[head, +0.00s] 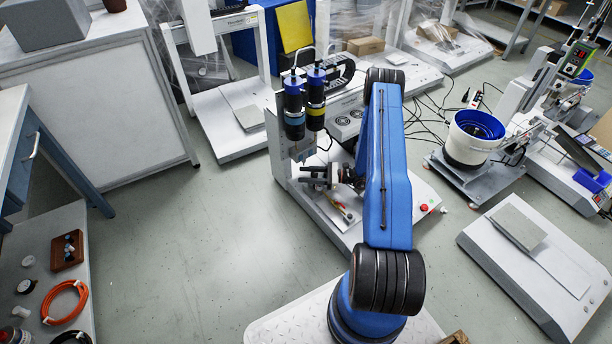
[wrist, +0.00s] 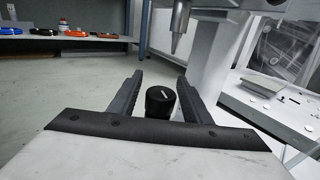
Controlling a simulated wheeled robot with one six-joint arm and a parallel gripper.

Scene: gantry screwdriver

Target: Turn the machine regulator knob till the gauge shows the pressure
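The regulator knob (wrist: 160,104) is a short black cylinder with a white mark on top. In the wrist view it stands between the two dark fingers of my gripper (wrist: 160,77). The fingers are apart, with a narrow gap visible on each side of the knob. In the head view my gripper (head: 320,176) is at the front of the gantry screwdriver machine (head: 279,148), below its two blue-capped cylinders. I cannot make out the knob there, and I cannot make out a gauge on the machine in either view.
A metal screwdriver tip (wrist: 178,35) hangs beyond my fingers in the wrist view. The machine base has a red button (head: 424,207). A shelf (head: 72,222) at left holds an orange coil (head: 66,302) and small parts. The floor (head: 190,250) between is clear.

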